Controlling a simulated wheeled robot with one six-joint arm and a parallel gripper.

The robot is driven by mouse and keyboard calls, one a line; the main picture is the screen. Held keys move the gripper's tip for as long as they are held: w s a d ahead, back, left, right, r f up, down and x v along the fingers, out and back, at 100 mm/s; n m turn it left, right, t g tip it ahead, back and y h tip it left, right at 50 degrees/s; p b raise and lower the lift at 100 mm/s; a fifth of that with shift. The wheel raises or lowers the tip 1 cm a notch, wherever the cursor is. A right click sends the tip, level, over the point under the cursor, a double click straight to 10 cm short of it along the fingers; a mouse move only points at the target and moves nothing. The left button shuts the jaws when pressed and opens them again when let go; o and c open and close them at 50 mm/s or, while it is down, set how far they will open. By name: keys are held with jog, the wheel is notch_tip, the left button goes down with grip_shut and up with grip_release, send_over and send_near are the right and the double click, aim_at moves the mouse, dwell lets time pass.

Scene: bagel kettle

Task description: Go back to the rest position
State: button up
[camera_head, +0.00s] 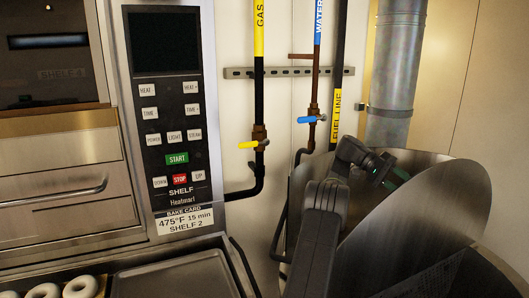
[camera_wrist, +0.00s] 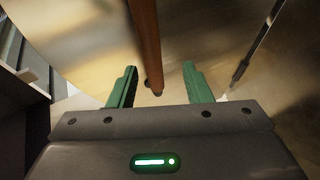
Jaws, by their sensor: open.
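In the wrist view my gripper (camera_wrist: 159,70) shows two green fingers spread apart. A brown rod (camera_wrist: 145,40) comes down from the top edge, and its dark end shows in the gap between the fingers. The fingers do not close on it. Whether the rod is nearer or farther than the fingertips I cannot tell. The rod is not clear in the head view.
A steel oven (camera_head: 60,190) and its black control panel (camera_head: 165,110) stand at the left. A tray (camera_head: 175,278) and white bagels (camera_head: 80,287) are below. Gas valve (camera_head: 249,144), water valve (camera_head: 313,119) and pipes are on the wall. A mesh basket (camera_head: 460,280) is at the lower right.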

jog(key=x, duration=0.5)
jog(key=shift+s+d+r, duration=0.1)
jog(key=shift+s+d, duration=0.05)
jog(key=shift+s, duration=0.1)
jog(key=shift+s+d, duration=0.3)
jog(key=shift+s, duration=0.4)
